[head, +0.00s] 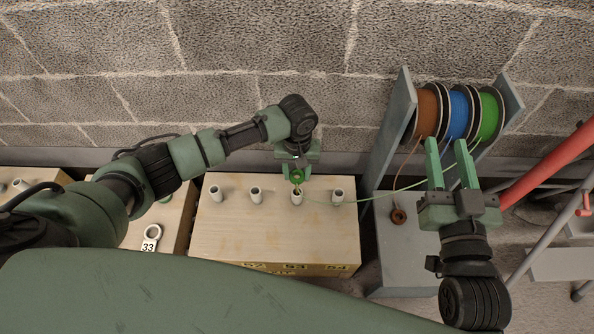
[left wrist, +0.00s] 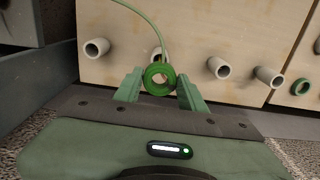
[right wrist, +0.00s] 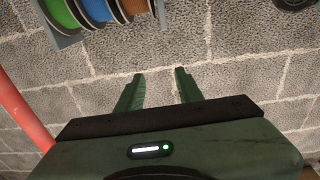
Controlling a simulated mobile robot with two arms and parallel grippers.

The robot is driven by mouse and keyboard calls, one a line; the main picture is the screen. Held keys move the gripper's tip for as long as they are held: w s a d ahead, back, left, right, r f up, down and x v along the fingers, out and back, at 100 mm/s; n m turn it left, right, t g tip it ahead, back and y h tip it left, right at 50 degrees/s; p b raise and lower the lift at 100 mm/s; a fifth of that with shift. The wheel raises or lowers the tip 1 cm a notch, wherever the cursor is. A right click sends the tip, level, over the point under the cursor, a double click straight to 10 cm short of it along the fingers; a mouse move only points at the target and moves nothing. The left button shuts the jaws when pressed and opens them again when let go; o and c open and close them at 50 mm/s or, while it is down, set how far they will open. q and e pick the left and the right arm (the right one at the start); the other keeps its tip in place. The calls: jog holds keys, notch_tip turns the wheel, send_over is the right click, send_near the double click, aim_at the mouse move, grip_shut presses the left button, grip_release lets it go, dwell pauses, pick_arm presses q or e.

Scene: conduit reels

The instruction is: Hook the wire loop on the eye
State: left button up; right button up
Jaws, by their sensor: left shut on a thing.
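A green ring (left wrist: 159,79) on the end of a thin green wire (head: 385,194) is the wire loop. My left gripper (head: 297,178) is shut on it, above the third pipe stub (head: 297,198) from the left on the pale wooden box (head: 230,235). In the left wrist view the ring lies between both fingers, partly in front of a stub (left wrist: 157,53); I cannot tell if they touch. The wire runs back toward the green reel (head: 489,114). My right gripper (head: 448,148) is open and empty, near the reels. I cannot tell which thing is the eye.
A grey stand (head: 388,150) holds brown (head: 426,112), blue (head: 459,112) and green reels. A brown ring (head: 398,215) hangs from the brown wire. A ring tagged 33 (head: 151,238) is on the box at left. A red pipe (head: 550,166) slants at right. A block wall stands behind.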

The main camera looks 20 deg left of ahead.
jog(key=shift+f, duration=0.15)
dwell(0.5)
pick_arm(q)
jog(key=shift+p, duration=0.65)
pick_arm(e)
jog(key=f+g, duration=0.2)
jog(key=f, duration=0.1)
jog(key=s+d+f+g+h, duration=0.1)
jog(key=f, duration=0.1)
jog(key=shift+f, duration=0.25)
dwell(0.6)
pick_arm(q)
jog(key=shift+f, duration=0.1)
pick_arm(e)
jog(key=shift+r, duration=0.1)
